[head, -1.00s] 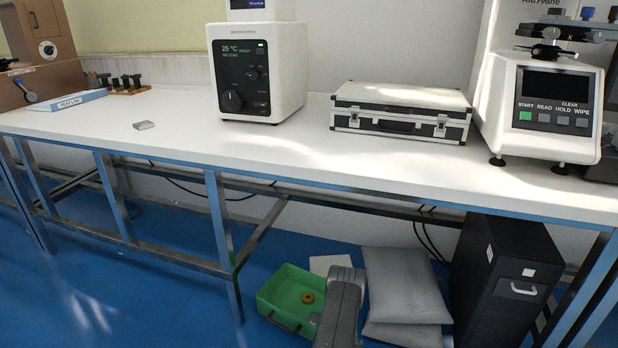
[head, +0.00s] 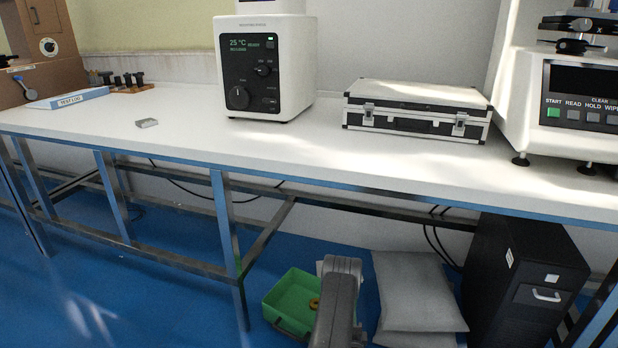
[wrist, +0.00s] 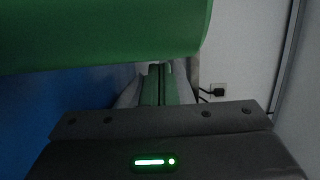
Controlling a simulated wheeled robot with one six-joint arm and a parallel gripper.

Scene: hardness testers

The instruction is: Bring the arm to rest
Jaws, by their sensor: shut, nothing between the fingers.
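My arm rises at the bottom of the head view, in front of the green bin (head: 283,295) on the floor under the bench. My gripper's fingers do not show in the head view. In the wrist view my gripper (wrist: 160,70) is shut and empty, its two fingers close together above the dark gripper body with its lit green bar. A large green surface fills the top left of the wrist view, close to the camera; I cannot tell what it is.
The white bench (head: 300,150) bears a white instrument (head: 300,60), a silver case (head: 415,112) and a tester (head: 575,95). Grey bags (head: 420,290) and a black cabinet (head: 525,275) stand below it. Blue floor lies open at the left.

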